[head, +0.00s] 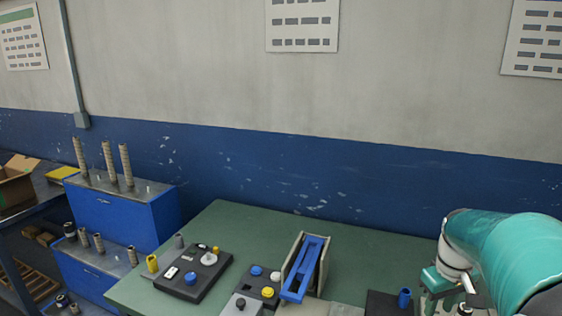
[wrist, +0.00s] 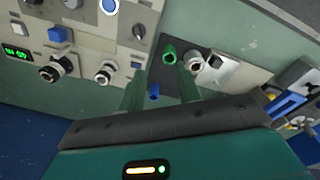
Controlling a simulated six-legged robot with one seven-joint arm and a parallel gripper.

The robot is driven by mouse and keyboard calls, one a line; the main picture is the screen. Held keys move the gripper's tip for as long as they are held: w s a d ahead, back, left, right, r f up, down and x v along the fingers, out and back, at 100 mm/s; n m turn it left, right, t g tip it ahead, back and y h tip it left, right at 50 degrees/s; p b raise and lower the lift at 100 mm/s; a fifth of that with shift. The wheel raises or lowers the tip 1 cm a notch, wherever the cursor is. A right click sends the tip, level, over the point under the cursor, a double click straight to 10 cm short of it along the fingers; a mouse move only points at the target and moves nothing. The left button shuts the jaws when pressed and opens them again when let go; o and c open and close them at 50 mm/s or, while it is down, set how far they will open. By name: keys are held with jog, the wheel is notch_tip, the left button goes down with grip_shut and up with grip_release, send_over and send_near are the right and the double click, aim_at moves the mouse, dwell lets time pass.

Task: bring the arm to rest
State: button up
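My gripper (wrist: 158,78) shows in the wrist view as two green fingers standing apart. Nothing is clearly held between them. A small blue cylinder (wrist: 154,92) shows in the gap, on or over a dark plate (wrist: 160,72); I cannot tell how far below the fingers it is. In the head view my teal arm comes in from the right, over the right end of the green table (head: 225,225). The fingers are not clearly seen there. The blue cylinder also shows in the head view (head: 405,298), upright on the dark plate, left of my arm.
A grey panel (wrist: 95,20) with buttons, knobs and a green display lies near the gripper in the wrist view. A blue tray (head: 303,270) in a holder, a dark control box (head: 194,272) and a blue cabinet (head: 125,220) with rolls stand further left. The back of the table is clear.

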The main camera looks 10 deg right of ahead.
jog(key=s+a+r+t, duration=0.1)
jog(key=s+a+r, duration=0.1)
jog(key=a, duration=0.6)
jog(key=s+a+r+t, duration=0.2)
jog(key=s+a, duration=0.2)
jog(key=a, duration=0.5)
jog(key=s+a+r+t, duration=0.2)
jog(key=s+a, duration=0.1)
jog(key=a, duration=0.5)
jog(key=shift+s+a+r+m+y, duration=0.2)
jog(key=shift+s+a+m+y, duration=0.1)
jog(key=shift+s+a, duration=0.1)
